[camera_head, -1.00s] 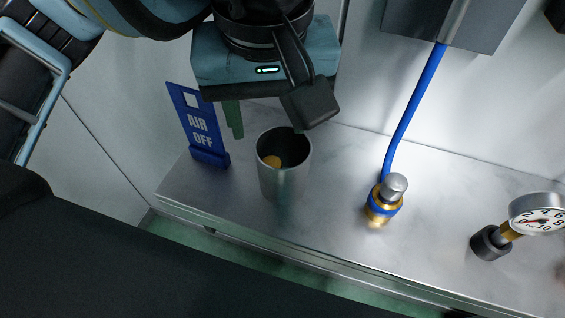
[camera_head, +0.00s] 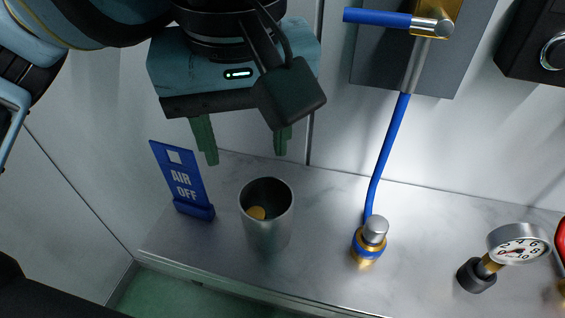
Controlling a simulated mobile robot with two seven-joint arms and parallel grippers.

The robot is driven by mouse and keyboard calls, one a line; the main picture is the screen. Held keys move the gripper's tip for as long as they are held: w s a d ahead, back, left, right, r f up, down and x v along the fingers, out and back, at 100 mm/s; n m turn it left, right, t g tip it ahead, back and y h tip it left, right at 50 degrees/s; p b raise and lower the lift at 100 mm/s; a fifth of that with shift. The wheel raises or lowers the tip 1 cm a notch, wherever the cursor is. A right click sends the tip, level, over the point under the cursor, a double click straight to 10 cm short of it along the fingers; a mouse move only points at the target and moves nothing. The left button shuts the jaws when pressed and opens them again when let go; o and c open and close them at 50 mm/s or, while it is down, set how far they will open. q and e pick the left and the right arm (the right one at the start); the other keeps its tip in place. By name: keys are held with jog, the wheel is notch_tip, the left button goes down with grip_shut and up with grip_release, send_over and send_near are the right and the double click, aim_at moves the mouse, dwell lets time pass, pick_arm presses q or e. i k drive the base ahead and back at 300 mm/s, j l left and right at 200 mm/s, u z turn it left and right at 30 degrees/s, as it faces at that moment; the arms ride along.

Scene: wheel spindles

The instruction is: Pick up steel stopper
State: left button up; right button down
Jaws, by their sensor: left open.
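The steel stopper (camera_head: 376,229) looks like a short grey cylinder. It sits on top of a brass fitting with a blue ring (camera_head: 368,246) on the metal shelf, at the lower end of a blue hose. My left gripper (camera_head: 246,153) is open, with two green fingers pointing down and nothing between them. It is up and to the left of the stopper, behind and above a steel cup, apart from both. A dark block on the gripper hides part of its right finger. My right gripper is not in view.
A steel cup (camera_head: 267,225) holding something brass-coloured stands left of the stopper. A blue AIR OFF sign (camera_head: 182,182) stands further left. A pressure gauge (camera_head: 518,244) is at the right. A blue-handled valve (camera_head: 385,18) is on the wall. Shelf (camera_head: 318,235) between cup and fitting is clear.

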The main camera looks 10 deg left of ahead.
aim_at(376, 227)
jog(key=k, duration=1)
